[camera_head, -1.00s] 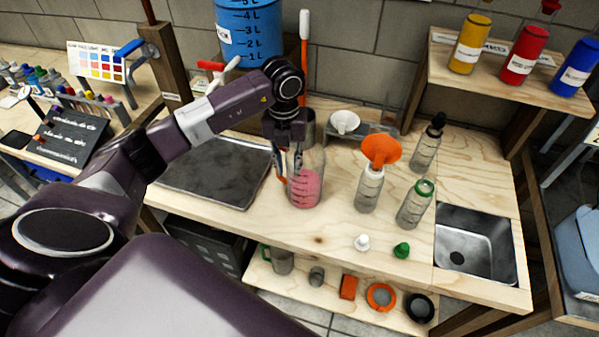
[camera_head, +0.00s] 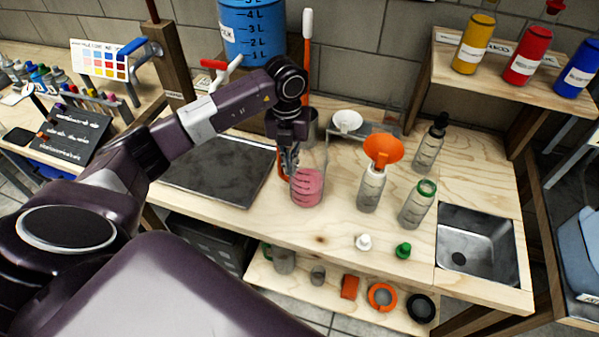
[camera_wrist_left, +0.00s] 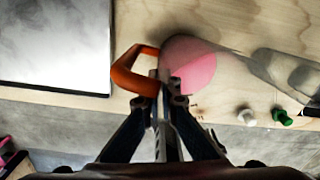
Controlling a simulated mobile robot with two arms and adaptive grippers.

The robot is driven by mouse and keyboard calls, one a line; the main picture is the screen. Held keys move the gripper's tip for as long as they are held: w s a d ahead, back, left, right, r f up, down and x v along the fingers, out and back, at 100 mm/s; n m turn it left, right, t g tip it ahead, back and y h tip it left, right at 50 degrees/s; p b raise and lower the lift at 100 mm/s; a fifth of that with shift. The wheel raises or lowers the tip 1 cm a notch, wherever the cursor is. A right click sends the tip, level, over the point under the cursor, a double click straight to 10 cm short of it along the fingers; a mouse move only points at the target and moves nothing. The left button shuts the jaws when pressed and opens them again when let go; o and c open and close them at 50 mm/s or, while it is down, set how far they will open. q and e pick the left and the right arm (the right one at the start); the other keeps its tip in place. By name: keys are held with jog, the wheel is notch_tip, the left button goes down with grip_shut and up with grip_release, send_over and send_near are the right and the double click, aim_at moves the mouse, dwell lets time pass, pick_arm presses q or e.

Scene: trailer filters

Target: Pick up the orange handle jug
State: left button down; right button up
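The orange handle jug (camera_head: 308,187) is clear, with pink liquid in its lower part. It stands upright on the wooden worktop, its orange handle (camera_head: 282,165) toward the left. My left gripper (camera_head: 290,163) points down at the handle side of the jug. In the left wrist view its fingertips (camera_wrist_left: 168,90) are close together where the handle (camera_wrist_left: 130,76) meets the jug (camera_wrist_left: 190,65). They look shut on the jug at this side, though the exact contact is partly hidden. My right gripper is not in view.
A dark tray (camera_head: 222,170) lies left of the jug. A bottle with an orange funnel (camera_head: 383,150) and a green-rimmed bottle (camera_head: 417,205) stand to the right, with a sink (camera_head: 476,245) beyond. A blue bucket (camera_head: 252,28) and a white bowl (camera_head: 346,121) are behind.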

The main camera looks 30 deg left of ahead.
pick_arm(q)
jog(key=shift+r, duration=0.15)
jog(key=shift+r+b, duration=0.3)
jog(key=shift+r, duration=0.7)
notch_tip(320, 180, up, 9)
jog(key=shift+r+b, duration=0.1)
jog(key=shift+b, duration=0.75)
notch_tip(320, 180, up, 14)
jog(key=p, duration=0.6)
jog(key=shift+f, duration=0.2)
dwell(1.0)
